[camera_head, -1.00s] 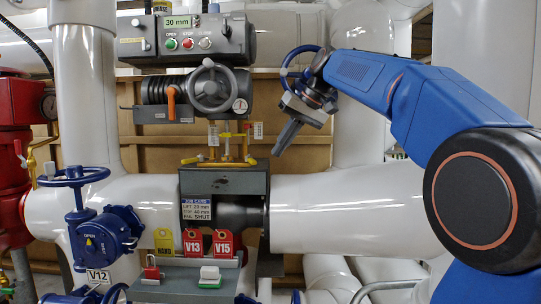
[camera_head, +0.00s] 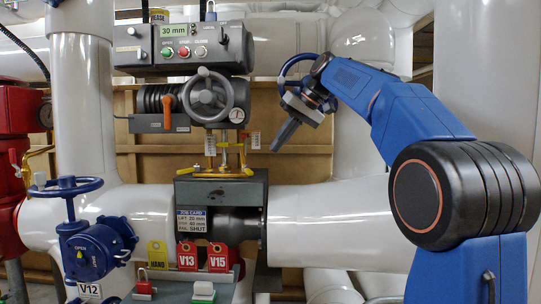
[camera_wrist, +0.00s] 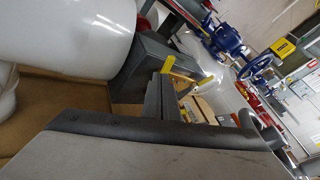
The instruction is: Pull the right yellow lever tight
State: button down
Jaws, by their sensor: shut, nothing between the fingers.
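The right yellow lever (camera_head: 247,171) is a short arm on the small brass fitting atop the grey block in the middle of the pipe. The left yellow lever (camera_head: 198,169) sits on the other side of the brass stem. My gripper (camera_head: 274,149) is shut and empty. It points down and left, above and to the right of the right lever, apart from it. In the wrist view my shut fingers (camera_wrist: 158,95) extend toward a yellow lever end (camera_wrist: 168,64), overlapping it in the picture; the exact gap cannot be told.
A handwheel (camera_head: 212,97) and a control box (camera_head: 184,46) reading 30 mm stand above the levers. White tags (camera_head: 256,140) hang close to the stem. A job card (camera_head: 192,219) is on the grey block.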

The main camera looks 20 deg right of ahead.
aim_at(246, 167)
jog(key=x, duration=0.9)
jog(key=shift+s+a+f+m, duration=0.1)
jog(key=shift+s+a+m, duration=0.05)
jog(key=shift+a+m, duration=0.25)
jog(key=shift+s+a+m+t+h, duration=0.1)
jog(key=shift+a+m+t+h, duration=0.7)
jog(key=shift+a+m, duration=0.8)
jog(key=shift+a+m+t+h, duration=0.5)
jog(key=shift+a+m+h, duration=0.6)
jog(key=shift+a+m, duration=0.45)
